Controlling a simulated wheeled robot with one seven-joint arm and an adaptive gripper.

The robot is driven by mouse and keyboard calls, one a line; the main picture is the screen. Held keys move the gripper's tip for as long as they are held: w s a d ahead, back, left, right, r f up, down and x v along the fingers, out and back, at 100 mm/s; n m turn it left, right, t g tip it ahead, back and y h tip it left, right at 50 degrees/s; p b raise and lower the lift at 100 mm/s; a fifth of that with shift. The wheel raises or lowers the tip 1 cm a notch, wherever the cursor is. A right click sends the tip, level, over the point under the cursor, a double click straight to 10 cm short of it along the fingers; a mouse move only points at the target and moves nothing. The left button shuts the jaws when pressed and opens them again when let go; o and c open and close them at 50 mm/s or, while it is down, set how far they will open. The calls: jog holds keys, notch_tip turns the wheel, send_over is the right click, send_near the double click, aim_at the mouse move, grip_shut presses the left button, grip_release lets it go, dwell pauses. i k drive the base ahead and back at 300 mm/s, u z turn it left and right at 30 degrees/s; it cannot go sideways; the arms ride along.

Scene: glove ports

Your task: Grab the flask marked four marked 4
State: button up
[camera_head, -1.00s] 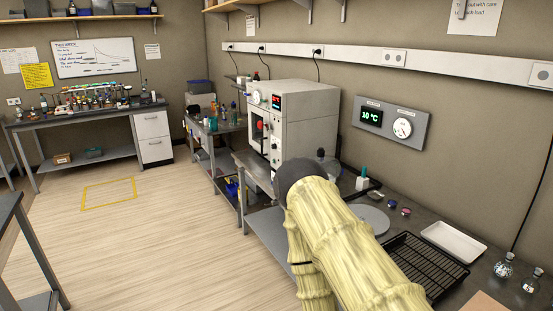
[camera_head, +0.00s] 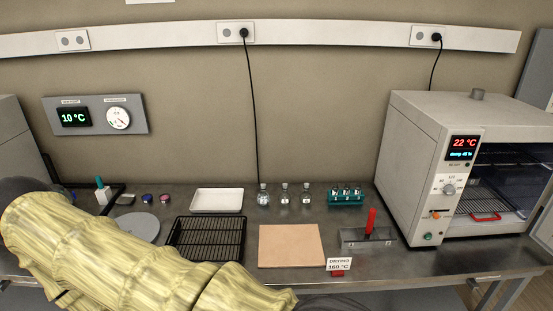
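Three small clear glass flasks stand upright in a row at the back of the steel bench: a left flask (camera_head: 263,195), a middle flask (camera_head: 284,195) and a right flask (camera_head: 306,195). Each seems to hold something pale or speckled. Their markings are too small to read, so I cannot tell which is marked 4. My arm, in a yellow sleeve, crosses the lower left, apart from the flasks. My gripper does not show clearly; the sleeve runs to the bottom edge.
A white tray (camera_head: 217,199), black wire rack (camera_head: 206,239) and tan board (camera_head: 291,246) lie before or beside the flasks. A teal vial rack (camera_head: 346,198) and a red-handled tool (camera_head: 370,222) are to the right. An oven (camera_head: 424,165) reading 22 °C stands far right, its chamber visible.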

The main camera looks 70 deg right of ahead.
aim_at(264, 198)
jog(key=z, duration=1.7)
